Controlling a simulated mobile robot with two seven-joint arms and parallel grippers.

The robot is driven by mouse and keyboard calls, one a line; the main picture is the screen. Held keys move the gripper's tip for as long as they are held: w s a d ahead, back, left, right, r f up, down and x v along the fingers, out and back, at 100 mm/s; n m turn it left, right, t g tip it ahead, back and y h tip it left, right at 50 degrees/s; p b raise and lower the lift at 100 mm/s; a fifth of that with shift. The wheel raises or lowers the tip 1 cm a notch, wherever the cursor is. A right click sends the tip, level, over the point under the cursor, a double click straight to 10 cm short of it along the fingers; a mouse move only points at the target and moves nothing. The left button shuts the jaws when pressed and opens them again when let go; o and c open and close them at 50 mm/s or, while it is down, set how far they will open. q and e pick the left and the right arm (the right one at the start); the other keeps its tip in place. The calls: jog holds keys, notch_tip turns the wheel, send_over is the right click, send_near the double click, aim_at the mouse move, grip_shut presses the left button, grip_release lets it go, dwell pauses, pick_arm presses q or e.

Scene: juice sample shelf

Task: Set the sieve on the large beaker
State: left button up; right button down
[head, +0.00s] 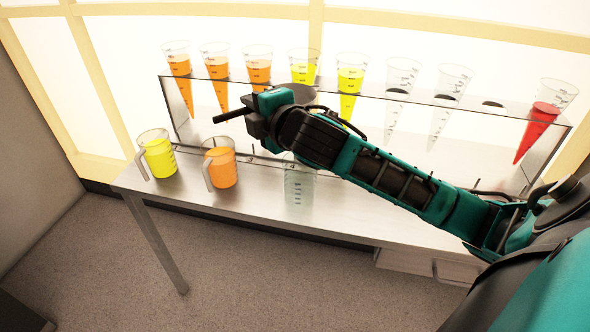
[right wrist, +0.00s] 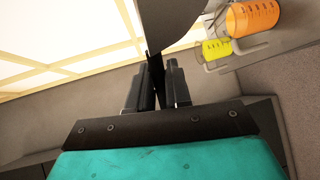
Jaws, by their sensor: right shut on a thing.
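My right gripper (head: 257,118) is above the table and shut on the dark handle of the sieve (head: 232,115). In the right wrist view the handle (right wrist: 154,72) lies between the two fingers (right wrist: 162,80), and the sieve's grey bowl (right wrist: 180,20) is beyond them. In the head view the bowl is mostly hidden behind my wrist. A clear, empty-looking large beaker (head: 299,190) stands upright on the table below my right forearm, which hides its top. The sieve is apart from and above it. My left gripper is not in view.
A yellow-filled jug (head: 158,158) and an orange-filled jug (head: 222,168) stand left of the clear beaker on the table (head: 350,215). Behind, a glass rack (head: 400,110) holds several cones, some filled with orange, yellow or red, others empty. The table's right part is clear.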

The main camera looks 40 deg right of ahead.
jog(key=w+d+r+h+b, duration=0.1)
jog(key=w+d+r, duration=0.1)
jog(key=d+r, duration=0.15)
notch_tip(320, 180, down, 20)
jog(key=b, duration=0.5)
jog(key=shift+d+m+b, duration=0.15)
jog(key=shift+m+b, duration=0.15)
jog(key=shift+b, duration=0.1)
jog(key=c, duration=1.1)
grip_release()
jog(key=shift+w+f, duration=0.1)
jog(key=shift+f, duration=0.05)
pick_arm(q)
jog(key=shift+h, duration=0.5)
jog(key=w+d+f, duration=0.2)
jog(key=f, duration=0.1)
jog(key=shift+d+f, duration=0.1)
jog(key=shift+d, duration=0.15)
pick_arm(e)
jog(key=shift+o, duration=0.2)
